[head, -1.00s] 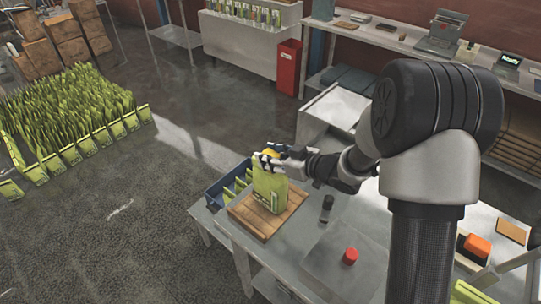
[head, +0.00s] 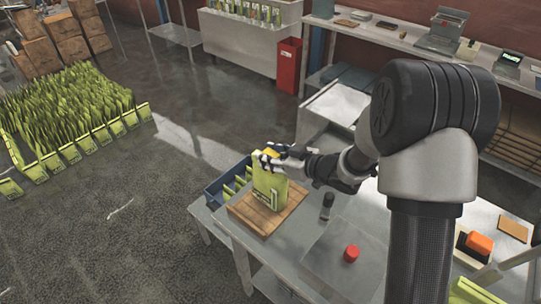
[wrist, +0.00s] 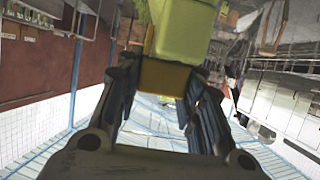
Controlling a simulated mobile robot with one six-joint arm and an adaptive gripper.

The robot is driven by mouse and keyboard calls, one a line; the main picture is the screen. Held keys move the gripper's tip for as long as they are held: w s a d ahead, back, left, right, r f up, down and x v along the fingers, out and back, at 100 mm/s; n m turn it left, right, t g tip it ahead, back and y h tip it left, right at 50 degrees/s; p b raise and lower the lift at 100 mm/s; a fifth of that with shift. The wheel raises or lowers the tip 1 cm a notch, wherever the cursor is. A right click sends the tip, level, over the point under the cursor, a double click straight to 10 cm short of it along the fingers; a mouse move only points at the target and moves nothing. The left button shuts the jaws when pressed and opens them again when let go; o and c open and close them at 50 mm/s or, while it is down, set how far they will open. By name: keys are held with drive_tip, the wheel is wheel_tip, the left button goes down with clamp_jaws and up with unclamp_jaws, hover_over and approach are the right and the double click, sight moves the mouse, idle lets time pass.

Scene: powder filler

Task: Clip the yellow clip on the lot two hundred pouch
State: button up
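A green pouch (head: 269,187) stands upright on a wooden board (head: 245,215) on the metal table. Its lot number is too small to read. My gripper (head: 268,157) is at the pouch's top edge. The yellow clip (head: 272,152) shows between my fingers there, mostly hidden by them. In the wrist view, my gripper (wrist: 166,90) has a finger on each side of the yellow clip (wrist: 163,77), shut on it. The clip lies against the top end of the green pouch (wrist: 183,35). I cannot tell how far the clip sits over the pouch's edge.
A blue bin (head: 213,192) with several green pouches stands just behind the board. A dark cylinder (head: 327,206) and a red-capped item (head: 351,253) stand to the right. An orange item (head: 479,243) lies at the far right. Many green pouches (head: 70,115) stand on the floor at left.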

drive_tip(key=o, duration=0.5)
drive_tip(key=shift+d, duration=0.1)
drive_tip(key=v, duration=1.2)
drive_tip(key=shift+s, duration=0.1)
